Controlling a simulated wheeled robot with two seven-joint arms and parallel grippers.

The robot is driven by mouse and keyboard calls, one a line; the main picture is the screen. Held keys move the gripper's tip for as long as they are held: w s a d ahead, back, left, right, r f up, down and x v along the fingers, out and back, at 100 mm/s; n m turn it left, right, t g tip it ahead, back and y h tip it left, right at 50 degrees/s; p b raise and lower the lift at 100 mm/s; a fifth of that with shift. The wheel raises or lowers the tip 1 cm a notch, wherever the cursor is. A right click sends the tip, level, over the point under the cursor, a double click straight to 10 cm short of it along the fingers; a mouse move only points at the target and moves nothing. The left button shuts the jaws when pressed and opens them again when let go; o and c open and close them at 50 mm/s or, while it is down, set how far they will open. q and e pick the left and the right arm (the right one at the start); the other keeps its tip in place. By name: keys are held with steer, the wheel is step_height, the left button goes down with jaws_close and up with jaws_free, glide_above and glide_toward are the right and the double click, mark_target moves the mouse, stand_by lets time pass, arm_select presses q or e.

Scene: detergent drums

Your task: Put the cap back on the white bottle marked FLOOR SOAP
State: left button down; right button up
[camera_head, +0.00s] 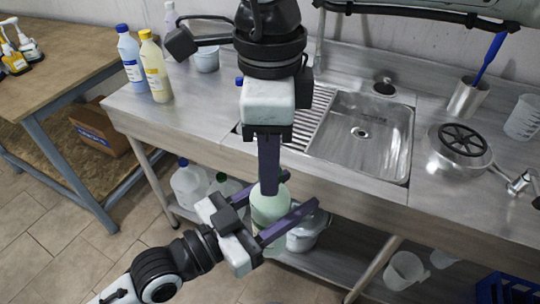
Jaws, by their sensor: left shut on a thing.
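My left gripper (285,207) comes in from the lower left and is shut on a pale whitish-green bottle (270,208). It holds the bottle upright in front of the counter's front edge. No FLOOR SOAP lettering can be read on it. My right gripper (269,190) reaches down from the top, its dark fingers directly over the bottle's top. Its fingers show edge-on, so whether they are open or shut is unclear. The bottle's mouth is hidden behind these fingers. I cannot make out a cap.
A steel counter (225,120) with a sink (365,135) lies behind the grippers. A blue-white bottle (131,58) and a yellow bottle (155,68) stand at its left. A lidded pot (308,230) and jugs (190,185) are on the lower shelf. A wooden table (65,55) is at left.

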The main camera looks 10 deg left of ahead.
jaws_close()
steer(key=shift+o, duration=2.2)
jaws_free()
steer(key=shift+r, duration=0.1)
step_height(320, 180, up, 12)
